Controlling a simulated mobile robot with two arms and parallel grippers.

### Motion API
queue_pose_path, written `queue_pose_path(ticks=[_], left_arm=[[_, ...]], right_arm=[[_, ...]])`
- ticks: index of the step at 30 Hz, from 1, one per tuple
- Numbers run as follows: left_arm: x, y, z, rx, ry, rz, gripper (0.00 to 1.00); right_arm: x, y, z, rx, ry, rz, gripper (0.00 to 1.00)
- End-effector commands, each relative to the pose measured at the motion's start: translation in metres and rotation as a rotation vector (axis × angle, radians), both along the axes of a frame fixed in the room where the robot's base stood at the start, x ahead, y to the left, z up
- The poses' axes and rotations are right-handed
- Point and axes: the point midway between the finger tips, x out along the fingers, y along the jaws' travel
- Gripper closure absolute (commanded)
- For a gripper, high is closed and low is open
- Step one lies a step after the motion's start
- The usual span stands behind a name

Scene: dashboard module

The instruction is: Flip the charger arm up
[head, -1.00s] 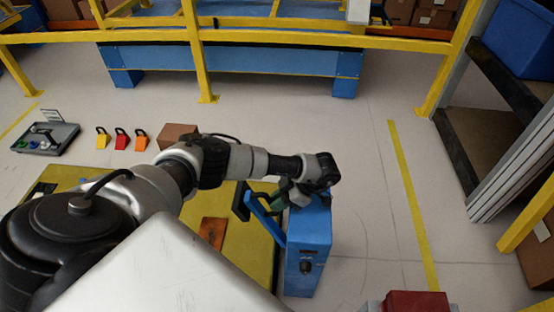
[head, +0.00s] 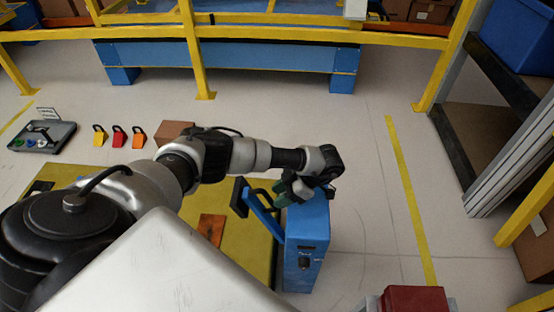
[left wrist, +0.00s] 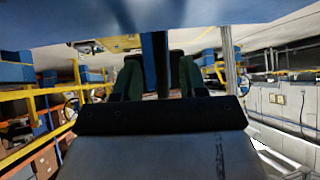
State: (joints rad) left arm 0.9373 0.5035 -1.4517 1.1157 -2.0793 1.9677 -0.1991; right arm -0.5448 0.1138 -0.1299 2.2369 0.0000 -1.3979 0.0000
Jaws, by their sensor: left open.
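The blue charger box (head: 306,250) stands on the floor at the centre right of the head view. Its blue charger arm (head: 264,217) slants out from the box to the upper left and ends in a black pad (head: 239,194). My left gripper (head: 282,196) is at the top left of the box, beside the arm's box end. In the left wrist view its two green-and-black fingers (left wrist: 157,82) are apart, with a blue bar (left wrist: 155,55) between them. I cannot tell whether they touch it. My right gripper is not in view.
A yellow platform (head: 262,262) lies left of the box, with a brown plate (head: 212,230) on it. A cardboard box (head: 174,131), several coloured padlocks (head: 118,137) and a dark tray (head: 60,136) lie beyond. The floor right of the box is clear up to a yellow line (head: 408,190).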

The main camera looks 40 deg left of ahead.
Motion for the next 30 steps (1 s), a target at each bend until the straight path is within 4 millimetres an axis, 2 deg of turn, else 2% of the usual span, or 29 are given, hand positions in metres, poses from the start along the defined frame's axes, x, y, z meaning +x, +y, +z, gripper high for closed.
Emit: queue_pose_path(ticks=[6, 9, 12, 18, 25, 30], left_arm=[[0.025, -0.024, 0.034, 0.0, -0.006, -0.003, 0.58], [0.035, -0.033, 0.047, 0.0, -0.006, -0.003, 0.58], [0.042, -0.04, 0.056, -0.001, -0.004, -0.003, 0.58], [0.048, -0.046, 0.063, -0.001, -0.002, -0.001, 0.58], [0.048, -0.046, 0.063, -0.001, -0.002, -0.001, 0.58], [0.048, -0.046, 0.063, -0.001, -0.003, -0.001, 0.82]], right_arm=[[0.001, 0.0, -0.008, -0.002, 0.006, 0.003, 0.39], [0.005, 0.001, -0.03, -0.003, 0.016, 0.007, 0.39], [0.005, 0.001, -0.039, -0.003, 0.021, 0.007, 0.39], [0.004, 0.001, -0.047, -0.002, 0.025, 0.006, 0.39], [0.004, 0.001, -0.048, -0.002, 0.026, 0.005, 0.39], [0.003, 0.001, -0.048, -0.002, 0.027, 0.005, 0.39]])
